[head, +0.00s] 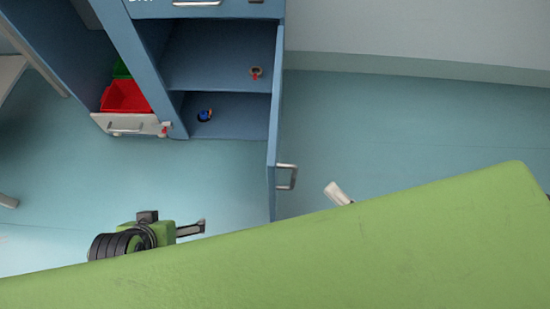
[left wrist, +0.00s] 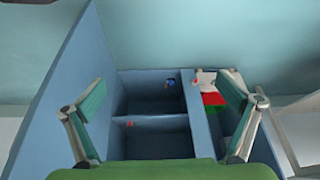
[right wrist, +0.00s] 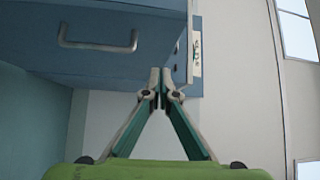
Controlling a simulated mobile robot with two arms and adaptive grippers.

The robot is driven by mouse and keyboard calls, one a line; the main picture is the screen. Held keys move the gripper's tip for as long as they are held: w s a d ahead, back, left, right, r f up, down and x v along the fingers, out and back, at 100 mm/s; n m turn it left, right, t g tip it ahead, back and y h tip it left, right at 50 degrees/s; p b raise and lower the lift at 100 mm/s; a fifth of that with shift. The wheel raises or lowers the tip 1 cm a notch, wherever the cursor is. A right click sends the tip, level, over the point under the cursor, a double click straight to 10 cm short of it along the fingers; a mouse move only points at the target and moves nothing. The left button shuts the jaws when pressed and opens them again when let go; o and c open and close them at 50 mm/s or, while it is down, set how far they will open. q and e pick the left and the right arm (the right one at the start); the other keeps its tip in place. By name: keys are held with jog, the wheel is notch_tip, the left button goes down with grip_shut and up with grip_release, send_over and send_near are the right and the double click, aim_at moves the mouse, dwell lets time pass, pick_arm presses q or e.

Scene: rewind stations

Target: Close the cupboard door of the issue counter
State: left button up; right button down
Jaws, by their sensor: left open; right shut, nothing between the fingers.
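The cupboard door (head: 273,150) of the blue issue counter (head: 160,70) stands wide open, almost edge-on in the head view. Its grey bar handle (head: 287,177) is on the right side. In the left wrist view, the door (left wrist: 50,85) is a large blue panel at left. My left gripper (head: 203,226) is open and empty in front of the open cupboard, left of the door. My right gripper (head: 336,192) is shut and empty, right of the door, apart from the handle; my green arm hides most of it. The right wrist view shows the handle (right wrist: 97,42) beyond its fingertips (right wrist: 160,75).
Inside the cupboard are a small ring-shaped item (head: 256,72) and a small blue item (head: 205,115). A pulled-out unit left of the cupboard holds a red bin (head: 126,97) and a green bin (head: 121,69). The floor (head: 400,130) right of the door is clear.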

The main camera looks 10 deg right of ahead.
jog(key=s, duration=0.2)
jog(key=b, duration=0.2)
send_over(295, 172)
jog(key=s, duration=0.2)
jog(key=shift+a+f+m+g, duration=0.4)
jog(key=shift+a+f, duration=0.05)
pick_arm(q)
jog(key=shift+g, duration=0.7)
jog(key=s, duration=0.2)
jog(key=s+a, duration=0.1)
jog(key=s, duration=0.1)
jog(key=shift+s+a+f, duration=0.1)
jog(key=shift+a+f, duration=0.05)
jog(key=shift+f, duration=0.05)
pick_arm(e)
jog(key=shift+w+a, duration=0.1)
jog(key=shift+a, duration=0.5)
pick_arm(q)
jog(key=shift+r, duration=0.1)
pick_arm(e)
jog(key=shift+a, duration=0.1)
